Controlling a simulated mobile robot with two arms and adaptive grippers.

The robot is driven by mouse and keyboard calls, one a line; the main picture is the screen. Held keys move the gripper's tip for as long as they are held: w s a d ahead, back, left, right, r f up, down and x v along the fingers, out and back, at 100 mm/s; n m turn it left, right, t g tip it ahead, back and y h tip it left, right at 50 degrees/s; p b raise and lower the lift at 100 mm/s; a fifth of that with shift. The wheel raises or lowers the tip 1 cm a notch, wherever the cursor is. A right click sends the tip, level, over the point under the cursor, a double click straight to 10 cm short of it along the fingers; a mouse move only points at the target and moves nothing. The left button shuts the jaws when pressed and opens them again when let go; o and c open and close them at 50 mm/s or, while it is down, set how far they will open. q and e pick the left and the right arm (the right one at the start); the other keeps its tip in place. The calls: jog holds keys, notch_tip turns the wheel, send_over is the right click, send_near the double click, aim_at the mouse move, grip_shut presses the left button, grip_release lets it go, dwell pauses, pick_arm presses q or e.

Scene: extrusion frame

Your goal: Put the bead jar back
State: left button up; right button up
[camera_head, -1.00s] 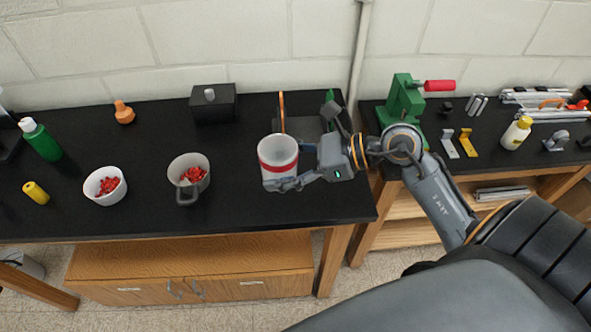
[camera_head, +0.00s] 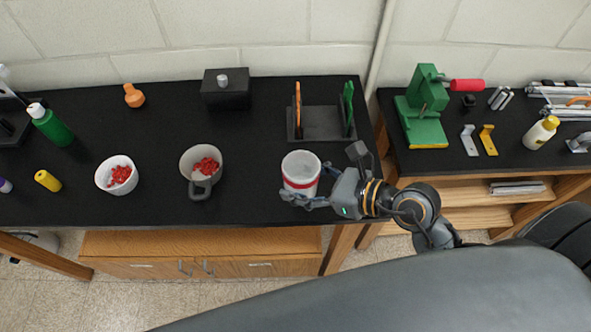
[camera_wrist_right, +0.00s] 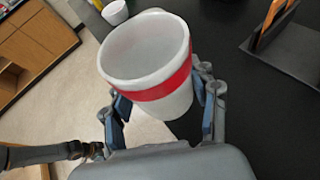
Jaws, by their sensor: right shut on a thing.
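The bead jar (camera_head: 301,168) is a white, open-topped cup with a red band. My right gripper (camera_head: 309,196) is shut around it, near the right front of the left black table. In the right wrist view the jar (camera_wrist_right: 150,58) sits between the two fingers of the gripper (camera_wrist_right: 160,105), with its opening facing up and tilted, and its inside looks empty. I cannot tell whether its base touches the tabletop. A grey mug (camera_head: 187,163) and a white bowl (camera_head: 104,176), both holding red beads, stand to its left. My left gripper is not in view.
A rack with orange and green tools (camera_head: 322,124) stands behind the jar. A black box (camera_head: 226,92) is at the back. A green press (camera_head: 424,108) stands on the right table, across a gap. Black tabletop (camera_head: 245,190) between mug and jar is clear.

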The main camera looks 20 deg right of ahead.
aim_at(301, 168)
jog(key=s+a+r+m+t+h+p, duration=0.2)
jog(key=s+a+r+m+h, duration=0.1)
jog(key=s+a, duration=0.1)
jog(key=w+d+f, duration=0.1)
jog(key=w, duration=0.2)
jog(key=w+d+f+p, duration=0.1)
jog(key=w, duration=0.2)
jog(key=w+d+f, duration=0.1)
jog(key=w, duration=0.2)
jog(key=shift+d+f+p, duration=0.35)
jog(key=shift+f+p, duration=0.05)
jog(key=w+f, duration=0.1)
jog(key=w+d+f, duration=0.1)
jog(key=f, duration=0.1)
jog(key=w+f, duration=0.1)
jog(key=f, duration=0.1)
jog(key=shift+w+d+f, duration=0.15)
jog(key=shift+d, duration=0.05)
jog(key=shift+w+f, duration=0.15)
jog(key=shift+f, duration=0.05)
notch_tip(301, 168, down, 4)
jog(key=shift+w+d+r, duration=0.15)
jog(key=shift+r, duration=0.1)
